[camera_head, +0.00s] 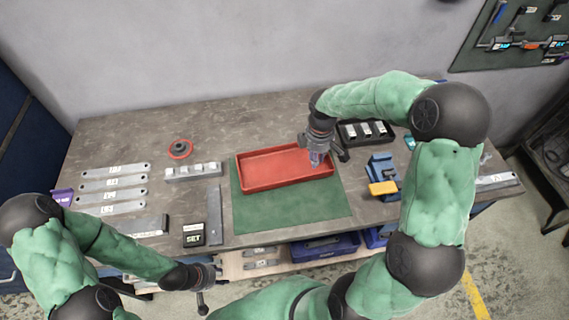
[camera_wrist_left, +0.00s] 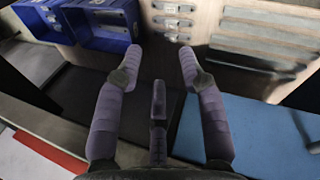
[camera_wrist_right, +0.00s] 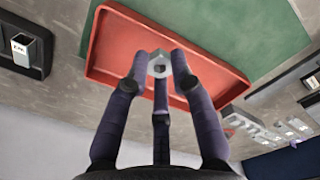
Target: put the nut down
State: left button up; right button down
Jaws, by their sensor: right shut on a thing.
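A grey metal nut (camera_wrist_right: 160,64) shows between the fingertips of my right gripper (camera_wrist_right: 158,72) in the right wrist view. The right gripper is shut on it. In the head view this gripper (camera_head: 318,160) is at the right end of the red tray (camera_head: 262,185), and the nut cannot be made out there. The tray also shows behind the nut in the right wrist view (camera_wrist_right: 117,45). I cannot tell how high the nut is above it. My left gripper (camera_wrist_left: 160,62) is open and empty, in front of the bench's front edge in the head view (camera_head: 208,277).
The tray lies on a green mat (camera_head: 290,215). A black bin with light parts (camera_head: 365,133) and a blue vise-like tool (camera_head: 381,172) stand to the right. Grey labelled bars (camera_head: 113,183), a slotted block (camera_head: 193,172) and a black box (camera_head: 194,235) are left. The tray floor looks clear.

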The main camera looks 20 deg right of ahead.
jog(key=w+a+f, duration=0.4)
jog(key=w, duration=0.2)
jog(key=b, duration=0.2)
send_over(285, 167)
notch_tip(285, 167, down, 4)
jog(key=shift+s+f, duration=0.15)
jog(key=shift+f, duration=0.1)
jog(key=shift+w+a+f, duration=0.15)
jog(key=shift+w+f, duration=0.1)
jog(key=shift+f, duration=0.2)
jog(key=shift+f+b, duration=0.35)
jog(key=shift+f, duration=1)
jog(key=shift+f, duration=0.2)
jog(key=c, duration=1.1)
grip_release()
jog(key=shift+o, duration=0.2)
